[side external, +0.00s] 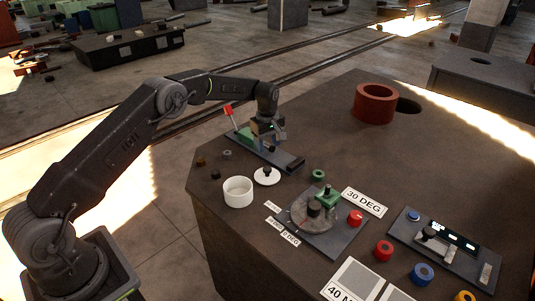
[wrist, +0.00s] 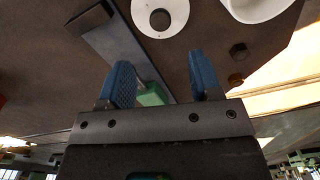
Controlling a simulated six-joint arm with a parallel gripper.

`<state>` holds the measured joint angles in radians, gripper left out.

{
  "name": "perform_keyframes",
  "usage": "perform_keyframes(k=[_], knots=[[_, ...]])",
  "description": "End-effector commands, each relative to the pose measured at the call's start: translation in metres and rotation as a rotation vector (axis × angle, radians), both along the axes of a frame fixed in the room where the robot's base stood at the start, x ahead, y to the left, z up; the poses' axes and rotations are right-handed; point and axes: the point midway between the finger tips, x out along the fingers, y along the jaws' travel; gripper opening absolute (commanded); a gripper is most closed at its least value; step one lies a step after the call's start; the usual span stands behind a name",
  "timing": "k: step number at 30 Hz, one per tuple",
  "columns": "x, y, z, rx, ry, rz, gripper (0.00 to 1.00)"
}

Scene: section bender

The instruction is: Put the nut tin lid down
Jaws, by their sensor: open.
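The nut tin lid (side external: 266,176) is a white disc with a dark knob, lying on the dark bench top just right of the tin. It also shows at the top of the wrist view (wrist: 168,12), apart from my fingers. The nut tin (side external: 238,191) is a white round can, open at the top; part of it shows in the wrist view (wrist: 258,6). My gripper (side external: 270,147) is behind the lid, above a grey bar-shaped fixture with a green block. In the wrist view its blue fingers (wrist: 163,70) are spread with nothing held between them.
A red-handled lever (side external: 229,112) stands by the fixture (side external: 284,161). Small nuts (side external: 216,174) lie left of the tin. The bender plate (side external: 322,222) with its green block is right of the lid. A red ring (side external: 375,103) stands at the back.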

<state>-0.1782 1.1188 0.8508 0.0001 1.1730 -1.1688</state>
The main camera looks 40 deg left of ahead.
Motion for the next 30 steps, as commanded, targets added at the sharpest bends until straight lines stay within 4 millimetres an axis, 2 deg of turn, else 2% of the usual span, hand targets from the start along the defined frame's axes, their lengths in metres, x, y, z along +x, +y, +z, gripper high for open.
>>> perform_keyframes(k=[8, 11, 14, 17, 21, 23, 27, 30], knots=[[0.0, -0.001, 0.012, 0.0, -0.003, -0.005, 0.58], [-0.003, -0.004, 0.03, 0.004, -0.019, -0.04, 0.58], [-0.013, -0.013, 0.068, 0.011, -0.05, -0.118, 0.58], [-0.034, -0.025, 0.114, 0.024, -0.09, -0.23, 0.58], [-0.075, -0.043, 0.172, 0.048, -0.145, -0.397, 0.58], [-0.095, -0.05, 0.194, 0.061, -0.17, -0.468, 0.58], [-0.15, -0.066, 0.234, 0.096, -0.223, -0.63, 0.58], [-0.192, -0.077, 0.253, 0.126, -0.261, -0.746, 0.58]])
